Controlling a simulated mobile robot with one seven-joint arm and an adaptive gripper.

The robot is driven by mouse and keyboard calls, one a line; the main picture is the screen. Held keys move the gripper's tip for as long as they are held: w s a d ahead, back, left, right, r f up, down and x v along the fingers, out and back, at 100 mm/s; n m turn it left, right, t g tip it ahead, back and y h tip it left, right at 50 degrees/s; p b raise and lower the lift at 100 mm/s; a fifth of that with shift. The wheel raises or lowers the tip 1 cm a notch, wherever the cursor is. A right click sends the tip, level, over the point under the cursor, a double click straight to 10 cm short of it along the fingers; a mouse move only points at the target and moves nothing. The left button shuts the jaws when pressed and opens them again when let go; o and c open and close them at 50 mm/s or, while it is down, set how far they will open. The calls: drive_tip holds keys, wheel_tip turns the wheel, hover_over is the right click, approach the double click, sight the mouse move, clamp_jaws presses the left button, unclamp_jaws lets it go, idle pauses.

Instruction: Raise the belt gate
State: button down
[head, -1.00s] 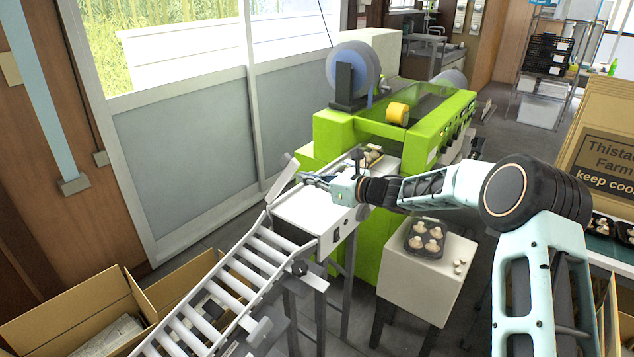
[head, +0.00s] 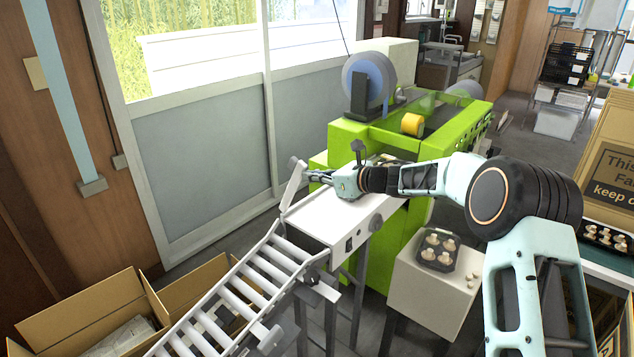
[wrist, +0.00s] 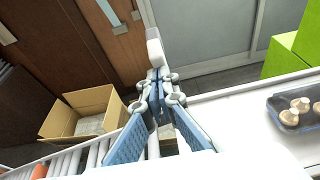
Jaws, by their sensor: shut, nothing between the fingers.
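The belt gate (head: 292,184) is a pale grey bar at the end of the white belt table, where the roller conveyor begins. It stands raised at a steep tilt in the head view. My gripper (head: 314,176) is shut and empty, just right of the gate and above the table. In the wrist view the gate (wrist: 154,46) is just beyond my gripper's fingertips (wrist: 157,75). I cannot tell whether the tips touch it. The gate's lower end is partly hidden by the fingers in the wrist view.
The white belt table (head: 330,221) lies under my gripper, with the roller conveyor (head: 240,300) sloping down at its left. A green wrapping machine (head: 365,140) stands behind. A mushroom tray (head: 438,249) sits on a white stand (head: 430,290). Open cardboard boxes (head: 90,312) are at lower left.

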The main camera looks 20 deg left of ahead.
drive_tip(key=w+a+r, duration=0.1)
drive_tip(key=a, duration=0.1)
drive_tip(key=a+r, duration=0.1)
drive_tip(key=a, duration=0.2)
drive_tip(key=w+a+r, duration=0.1)
drive_tip(key=a, duration=0.1)
drive_tip(key=shift+w+a+r, duration=0.3)
drive_tip(key=shift+w+a+r+p, duration=0.15)
drive_tip(key=shift+w+a+p, duration=0.1)
drive_tip(key=shift+a, duration=0.25)
drive_tip(key=shift+w+a+r+p, duration=0.15)
drive_tip(key=shift+a+p, duration=0.1)
drive_tip(key=shift+a, duration=0.25)
drive_tip(key=shift+r, duration=0.1)
drive_tip(key=shift+d, duration=0.1)
approach(290, 160)
drive_tip(key=r, duration=0.2)
drive_tip(key=shift+w+f, duration=0.1)
drive_tip(key=shift+w, duration=0.3)
drive_tip(key=shift+s+a, duration=0.1)
drive_tip(key=shift+a, duration=0.15)
